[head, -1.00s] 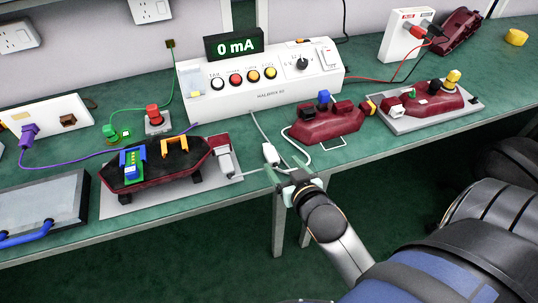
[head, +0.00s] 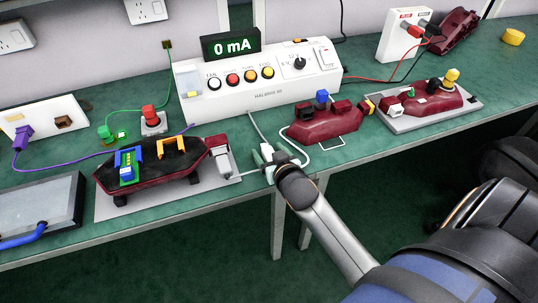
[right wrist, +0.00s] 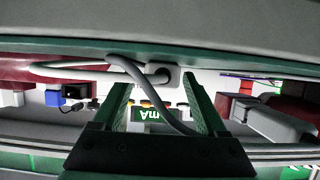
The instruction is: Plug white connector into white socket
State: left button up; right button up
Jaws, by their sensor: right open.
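The white connector (head: 266,151) lies near the front edge of the green bench, on the end of a pale cable. My right gripper (head: 268,160) is open at the connector, with its green fingers around or just beside it. In the right wrist view the connector (right wrist: 166,77) shows between and just beyond the open fingertips (right wrist: 160,92); I cannot tell if they touch it. A small white part (head: 421,101) sits on the right red lamp; I cannot tell whether it is the white socket. My left gripper is not in view.
The white tester (head: 258,97) reads 0 mA behind the connector. A red lamp (head: 327,122) stands right of the connector, and a dark red-edged lamp (head: 160,170) on a grey plate stands left. Loose cable lies around the gripper. The bench's front edge is close below.

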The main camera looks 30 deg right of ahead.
jog(key=shift+c, duration=0.2)
grip_shut()
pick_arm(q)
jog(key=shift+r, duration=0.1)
pick_arm(e)
jog(key=shift+r, duration=0.15)
dwell(0.3)
jog(key=shift+r, duration=0.3)
notch_tip(320, 180, up, 2)
jog(key=shift+r+p, duration=0.1)
jog(key=shift+p, duration=0.4)
pick_arm(q)
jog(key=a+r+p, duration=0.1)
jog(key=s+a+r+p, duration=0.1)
jog(key=p, duration=0.1)
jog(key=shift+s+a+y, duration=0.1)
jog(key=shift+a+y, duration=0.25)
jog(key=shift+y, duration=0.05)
pick_arm(e)
jog(key=s+d+r, duration=0.3)
jog(key=s+r, duration=0.7)
jog(key=s, duration=0.3)
jog(key=shift+s, duration=0.4)
